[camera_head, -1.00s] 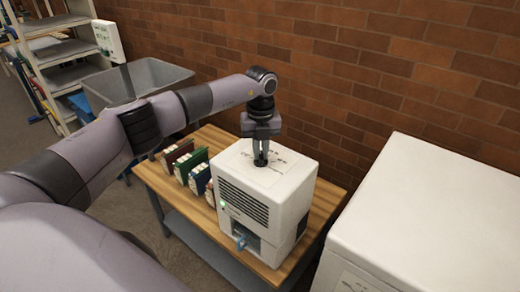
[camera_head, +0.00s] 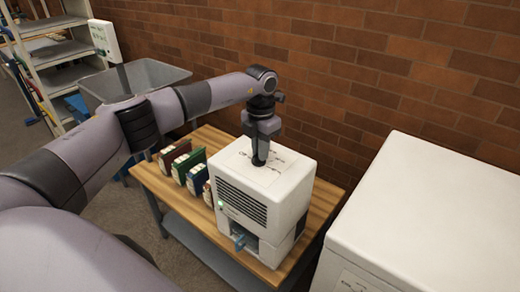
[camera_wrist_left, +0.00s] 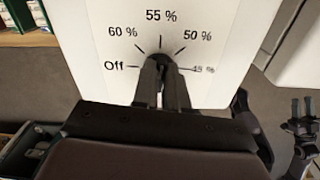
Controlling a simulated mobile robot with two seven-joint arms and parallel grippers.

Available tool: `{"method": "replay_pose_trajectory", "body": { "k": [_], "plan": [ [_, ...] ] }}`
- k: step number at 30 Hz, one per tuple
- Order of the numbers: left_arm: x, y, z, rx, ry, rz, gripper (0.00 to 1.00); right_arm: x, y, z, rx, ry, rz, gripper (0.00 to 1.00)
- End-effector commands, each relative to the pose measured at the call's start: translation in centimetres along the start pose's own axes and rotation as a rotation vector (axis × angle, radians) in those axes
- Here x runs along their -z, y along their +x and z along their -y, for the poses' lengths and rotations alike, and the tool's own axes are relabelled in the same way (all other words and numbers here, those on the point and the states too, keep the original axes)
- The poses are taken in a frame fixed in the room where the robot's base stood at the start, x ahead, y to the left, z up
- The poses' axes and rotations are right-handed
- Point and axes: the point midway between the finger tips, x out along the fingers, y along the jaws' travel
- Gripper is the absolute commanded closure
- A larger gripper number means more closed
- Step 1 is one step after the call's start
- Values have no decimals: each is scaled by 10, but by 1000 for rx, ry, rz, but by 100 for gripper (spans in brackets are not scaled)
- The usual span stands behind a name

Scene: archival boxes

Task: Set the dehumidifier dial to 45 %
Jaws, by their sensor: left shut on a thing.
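The white dehumidifier (camera_head: 292,187) stands on a wooden-topped table, with its dial on the top face. My left gripper (camera_head: 259,160) points down from above and is shut on the dial (camera_wrist_left: 162,58), which is mostly hidden between the fingers. In the left wrist view the scale runs from Off at left through 60 %, 55 % and 50 % to the 45 % mark (camera_wrist_left: 203,70) at right. The fingers (camera_wrist_left: 163,80) cover the lower side of the dial, and I cannot tell where its pointer stands.
Several upright books or binders (camera_head: 181,167) stand left of the dehumidifier on the table (camera_head: 150,178). A large white cabinet (camera_head: 440,215) is close on the right. A brick wall (camera_head: 400,80) is behind.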

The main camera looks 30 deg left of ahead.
Motion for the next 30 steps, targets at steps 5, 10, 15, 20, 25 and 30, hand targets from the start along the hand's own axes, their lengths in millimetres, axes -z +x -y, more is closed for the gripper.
{"method": "replay_pose_trajectory", "body": {
  "k": [5, 10, 15, 20, 25, 30],
  "plan": [
    [-1, -2, 0, -2, 168, 6, 100, -2, 1, 0, 0, 0, 0, 57],
    [-1, -2, 1, -2, 329, 6, 100, -4, 3, 0, 0, 0, 0, 57],
    [0, -2, 2, -2, 490, 6, 100, -5, 4, 0, 0, 0, 1, 57],
    [0, -2, 3, -3, 644, 7, 100, -7, 5, 0, 0, 0, 1, 57],
    [0, -2, 4, -3, 805, 7, 100, -9, 6, 0, 0, 0, 1, 57],
    [1, -2, 4, -4, 965, 8, 100, -10, 7, 0, 0, 0, 1, 57]
  ]
}}
